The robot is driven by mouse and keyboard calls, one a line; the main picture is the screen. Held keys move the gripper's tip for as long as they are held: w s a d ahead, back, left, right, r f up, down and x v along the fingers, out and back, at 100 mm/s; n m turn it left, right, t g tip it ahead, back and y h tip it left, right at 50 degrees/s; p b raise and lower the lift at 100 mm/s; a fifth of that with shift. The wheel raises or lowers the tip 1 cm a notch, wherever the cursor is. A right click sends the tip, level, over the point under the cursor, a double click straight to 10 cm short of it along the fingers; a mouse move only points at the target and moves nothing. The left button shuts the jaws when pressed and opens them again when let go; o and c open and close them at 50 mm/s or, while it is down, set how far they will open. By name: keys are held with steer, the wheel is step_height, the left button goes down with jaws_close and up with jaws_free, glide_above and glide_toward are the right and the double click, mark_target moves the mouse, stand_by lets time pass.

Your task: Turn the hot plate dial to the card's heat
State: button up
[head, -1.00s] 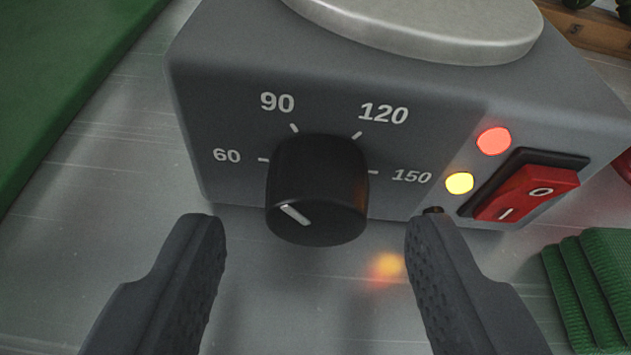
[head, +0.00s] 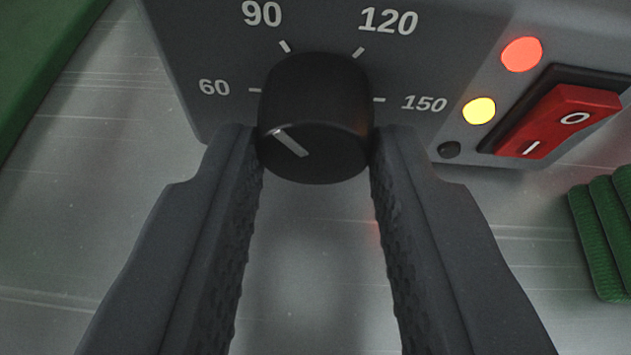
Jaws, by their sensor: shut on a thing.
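The hot plate (head: 440,50) shows its grey front panel in the head view. Its black dial (head: 316,110) sits between the marks 60, 90, 120 and 150. The white line on the dial's face slants from upper left to lower right, its outer end toward the left, near the 60 side. My gripper (head: 315,150) is shut on the dial, one finger on its left side and one on its right. The heat card is not in view.
A red rocker switch (head: 562,120) is on the panel's right, beside a lit red lamp (head: 522,54) and a lit yellow lamp (head: 479,110). Green ribbed pieces (head: 598,240) lie at the right. A green surface (head: 40,60) is at upper left. Bare metal bench (head: 90,220) lies below.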

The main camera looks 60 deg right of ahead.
steer(key=m+t+b, duration=0.1)
steer(key=b, duration=0.1)
steer(key=m+t+y+b, duration=0.1)
steer(key=m+b, duration=0.1)
steer(key=b, duration=0.1)
steer(key=shift+s+f, duration=0.1)
steer(key=shift+f, duration=0.2)
steer(key=m+t+b, duration=0.1)
steer(key=b, duration=0.3)
steer(key=shift+m+y, duration=0.3)
steer(key=shift+m, duration=0.1)
steer(key=shift+d+r+m+t+b, duration=0.15)
steer(key=shift+m+t+b, duration=0.15)
steer(key=shift+m+b, duration=0.3)
steer(key=shift+r, duration=0.1)
steer(key=o, duration=1)
steer(key=shift+c, duration=0.2)
steer(key=shift+s, duration=0.15)
steer(key=p+v, duration=0.1)
steer(key=v, duration=1.2)
steer(key=shift+s+a+p, duration=0.2)
steer(key=shift+a+p, duration=0.05)
steer(key=shift+p, duration=0.15)
